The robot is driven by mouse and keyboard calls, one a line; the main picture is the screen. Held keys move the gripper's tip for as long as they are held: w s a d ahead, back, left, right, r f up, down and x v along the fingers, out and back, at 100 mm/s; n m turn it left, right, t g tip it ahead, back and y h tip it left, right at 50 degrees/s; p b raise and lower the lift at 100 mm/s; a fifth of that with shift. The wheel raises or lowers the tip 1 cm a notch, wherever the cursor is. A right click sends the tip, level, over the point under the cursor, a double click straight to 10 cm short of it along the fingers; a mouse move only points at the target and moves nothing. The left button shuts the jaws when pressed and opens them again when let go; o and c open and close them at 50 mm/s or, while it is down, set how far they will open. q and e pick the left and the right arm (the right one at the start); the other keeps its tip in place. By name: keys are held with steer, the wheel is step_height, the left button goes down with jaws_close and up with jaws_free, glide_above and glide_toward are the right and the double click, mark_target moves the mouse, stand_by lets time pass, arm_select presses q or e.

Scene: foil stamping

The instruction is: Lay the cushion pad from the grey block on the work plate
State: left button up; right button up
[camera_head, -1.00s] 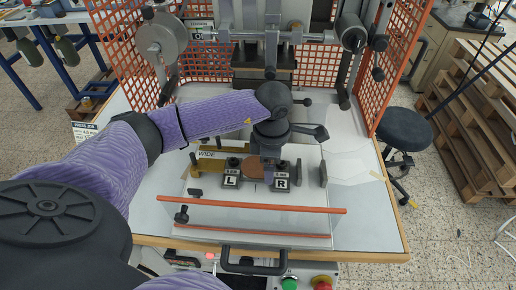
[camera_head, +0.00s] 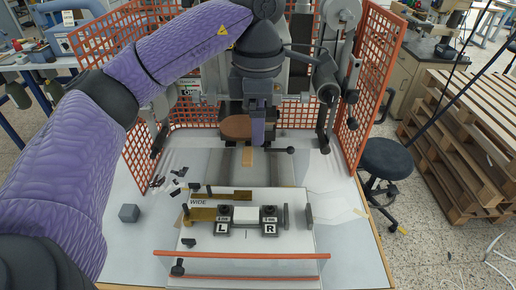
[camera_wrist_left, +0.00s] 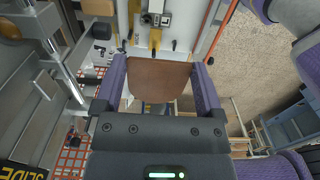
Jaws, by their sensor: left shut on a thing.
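My left gripper (camera_head: 258,128) is raised in front of the press, fingers pointing down. It is shut on a flat brown pad (camera_head: 236,127), which sticks out to the left of the fingers in the head view. In the left wrist view the brown pad (camera_wrist_left: 158,78) lies between the two purple fingers. A small grey block (camera_head: 129,213) stands on the left of the white table with a bare top. I cannot tell for sure which surface is the work plate; a pale square (camera_head: 246,215) lies between the L block (camera_head: 222,222) and the R block (camera_head: 270,222).
An orange bar (camera_head: 241,254) crosses the front of the white table. Orange mesh guards (camera_head: 366,85) flank the press. Small dark pieces (camera_head: 177,182) lie left of the fixture marked WIDE. A tan strip (camera_head: 248,157) lies below the gripper.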

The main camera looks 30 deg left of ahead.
arm_select(q)
step_height(320, 180, up, 2)
steer(key=shift+r, duration=0.1)
steer(key=shift+w, duration=0.1)
steer(key=b, duration=0.4)
glide_above(258, 214)
step_height(258, 214, down, 9)
step_height(258, 214, down, 18)
steer(key=shift+f, duration=0.45)
steer(key=o, duration=1)
steer(key=shift+r, duration=0.2)
step_height(258, 214, up, 12)
